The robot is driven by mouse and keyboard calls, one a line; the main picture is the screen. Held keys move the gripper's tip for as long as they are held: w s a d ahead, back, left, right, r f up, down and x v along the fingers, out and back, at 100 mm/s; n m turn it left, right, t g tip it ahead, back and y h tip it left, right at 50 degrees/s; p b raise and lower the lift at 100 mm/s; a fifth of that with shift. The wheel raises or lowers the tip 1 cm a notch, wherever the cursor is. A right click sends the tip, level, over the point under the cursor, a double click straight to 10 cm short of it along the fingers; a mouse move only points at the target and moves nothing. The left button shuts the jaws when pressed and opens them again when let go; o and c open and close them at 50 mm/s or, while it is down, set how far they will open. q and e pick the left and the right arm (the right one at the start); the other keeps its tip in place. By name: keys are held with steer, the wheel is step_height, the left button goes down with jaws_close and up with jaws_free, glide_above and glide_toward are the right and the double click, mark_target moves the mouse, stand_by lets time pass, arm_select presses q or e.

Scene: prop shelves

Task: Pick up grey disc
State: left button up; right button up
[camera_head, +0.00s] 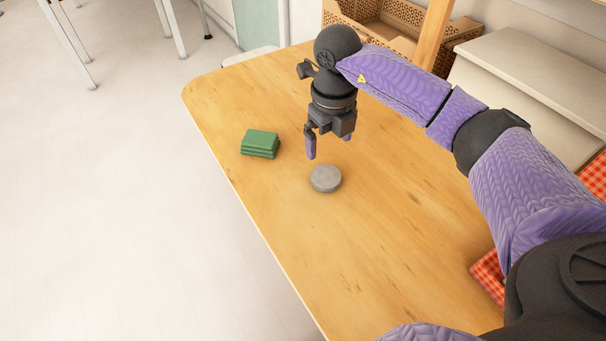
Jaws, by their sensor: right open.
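The grey disc (326,179) lies flat on the wooden table (290,225), near the middle of its visible top. My right gripper (328,148) points down above the disc and slightly behind it in the picture. Its purple fingers are open, with nothing seen between them. A gap shows between the fingertips and the disc. My left gripper is not in view.
A stack of green blocks or cloths (260,143) sits left of the disc. A perforated brown crate (385,28) stands at the back. Red checkered cloth (487,274) lies at the right. The table's left edge is open to the floor; its front part is clear.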

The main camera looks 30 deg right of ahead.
mark_target(327, 176)
step_height(327, 176, down, 9)
steer(key=b, duration=0.3)
steer(key=shift+s+f, duration=0.15)
steer(key=c, duration=1)
